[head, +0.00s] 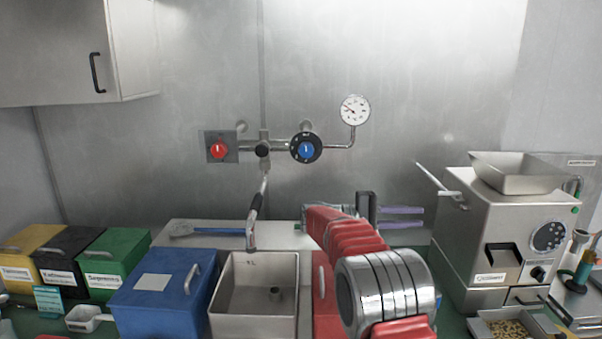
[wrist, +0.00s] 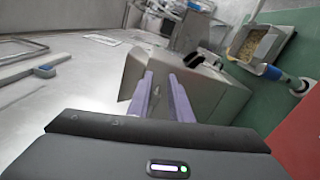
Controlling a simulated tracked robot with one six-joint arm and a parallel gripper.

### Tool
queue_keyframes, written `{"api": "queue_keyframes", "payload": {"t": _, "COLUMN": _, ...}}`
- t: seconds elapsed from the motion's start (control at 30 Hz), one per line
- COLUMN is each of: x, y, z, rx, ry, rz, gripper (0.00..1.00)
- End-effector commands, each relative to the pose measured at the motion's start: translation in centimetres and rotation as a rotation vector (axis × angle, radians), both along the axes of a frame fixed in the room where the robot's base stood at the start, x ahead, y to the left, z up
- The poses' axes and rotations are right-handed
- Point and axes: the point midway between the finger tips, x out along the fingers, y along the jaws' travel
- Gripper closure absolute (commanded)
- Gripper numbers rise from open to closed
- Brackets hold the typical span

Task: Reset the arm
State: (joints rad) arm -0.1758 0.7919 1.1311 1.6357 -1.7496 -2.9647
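My gripper (head: 421,217) is held out beyond the red and chrome links of my arm, pointing right towards the grinder. Its two purple fingers stand apart with nothing between them; they also show in the wrist view (wrist: 160,80). The steel bean grinder (head: 505,235) stands at the right, with a lever on its left side and a hopper (head: 518,170) on top. In the wrist view the grinder's body (wrist: 215,95) appears tilted beyond the fingers. I cannot tell how far the fingertips are from it.
A tray of beans (head: 515,327) sits in front of the grinder. A steel sink (head: 254,300) with a tap (head: 252,225) and a blue box (head: 163,300) are left of my arm. Yellow, black and green boxes (head: 115,262) stand further left. Valves and a gauge (head: 355,110) are on the back wall.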

Motion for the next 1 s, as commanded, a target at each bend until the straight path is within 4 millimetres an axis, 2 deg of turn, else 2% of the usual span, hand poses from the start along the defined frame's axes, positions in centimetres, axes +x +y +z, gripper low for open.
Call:
{"api": "queue_keyframes", "payload": {"t": 0.43, "x": 2.3, "y": -0.8, "z": 5.2, "rx": -0.023, "ry": -0.234, "rz": 0.209, "gripper": 0.81}}
{"api": "queue_keyframes", "payload": {"t": 0.63, "x": 3.8, "y": -0.7, "z": 9.1, "rx": -0.014, "ry": -0.405, "rz": 0.383, "gripper": 0.81}}
{"api": "queue_keyframes", "payload": {"t": 0.8, "x": 5.0, "y": 0.4, "z": 13.2, "rx": 0.035, "ry": -0.584, "rz": 0.597, "gripper": 0.81}}
{"api": "queue_keyframes", "payload": {"t": 1.0, "x": 5.3, "y": 2.8, "z": 17.0, "rx": 0.148, "ry": -0.749, "rz": 0.834, "gripper": 0.81}}
